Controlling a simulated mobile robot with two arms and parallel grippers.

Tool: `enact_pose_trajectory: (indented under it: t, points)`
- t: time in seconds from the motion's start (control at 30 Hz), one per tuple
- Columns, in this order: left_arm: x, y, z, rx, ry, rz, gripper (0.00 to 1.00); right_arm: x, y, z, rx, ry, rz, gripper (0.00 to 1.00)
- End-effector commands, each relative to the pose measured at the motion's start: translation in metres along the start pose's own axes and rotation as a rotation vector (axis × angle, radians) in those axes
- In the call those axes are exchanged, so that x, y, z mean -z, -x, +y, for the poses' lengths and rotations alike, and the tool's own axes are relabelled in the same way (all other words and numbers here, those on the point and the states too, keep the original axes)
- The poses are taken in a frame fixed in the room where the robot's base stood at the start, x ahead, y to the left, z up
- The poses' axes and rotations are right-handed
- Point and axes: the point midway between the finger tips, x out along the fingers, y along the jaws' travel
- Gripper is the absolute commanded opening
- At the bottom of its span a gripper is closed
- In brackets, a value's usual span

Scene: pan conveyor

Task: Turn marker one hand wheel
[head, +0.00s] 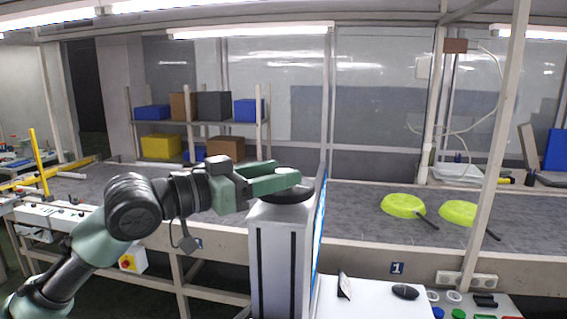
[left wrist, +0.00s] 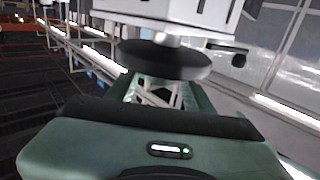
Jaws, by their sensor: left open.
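The hand wheel (head: 290,196) is a dark round disc on top of a grey column (head: 278,262) in front of the conveyor. It also shows in the left wrist view as a black disc (left wrist: 166,62) on a short metal hub, just beyond the fingers. My left gripper (head: 292,177) is green and open, reaching in from the left at the wheel and partly hiding it. Its fingers in the left wrist view (left wrist: 157,92) point at the wheel's rim; I cannot tell whether they touch it. A marker 1 plate (head: 397,268) is on the conveyor's front edge. My right gripper is not seen.
Two lime-green pans (head: 402,206) (head: 458,212) lie on the grey conveyor belt (head: 360,222). A thin blue screen (head: 319,235) stands close right of the column. A white desk (head: 372,300) with a black mouse (head: 405,292) is in front. A post (head: 497,150) rises at right.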

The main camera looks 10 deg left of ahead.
Motion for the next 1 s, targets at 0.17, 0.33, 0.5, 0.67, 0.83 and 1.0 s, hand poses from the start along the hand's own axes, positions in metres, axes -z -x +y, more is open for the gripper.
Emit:
enact_pose_trajectory:
  t: [0.17, 0.33, 0.5, 0.67, 0.83, 1.0]
  points:
    - [0.001, -0.015, 0.000, 0.000, 0.001, -0.001, 0.52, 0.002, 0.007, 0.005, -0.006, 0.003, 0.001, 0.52]
    - [-0.001, -0.016, 0.000, 0.000, 0.000, -0.001, 0.52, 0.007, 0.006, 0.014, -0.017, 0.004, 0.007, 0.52]
    - [-0.001, -0.016, 0.000, 0.000, 0.000, -0.001, 0.35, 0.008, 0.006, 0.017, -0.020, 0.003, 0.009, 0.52]
    - [-0.001, -0.016, 0.000, 0.000, 0.000, -0.001, 0.00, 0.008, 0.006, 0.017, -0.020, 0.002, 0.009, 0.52]
    - [-0.001, -0.016, 0.000, 0.005, -0.001, -0.001, 0.00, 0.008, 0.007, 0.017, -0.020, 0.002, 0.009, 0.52]
    - [0.000, -0.016, 0.001, 0.038, -0.002, 0.000, 0.00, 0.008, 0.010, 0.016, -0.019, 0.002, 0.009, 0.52]
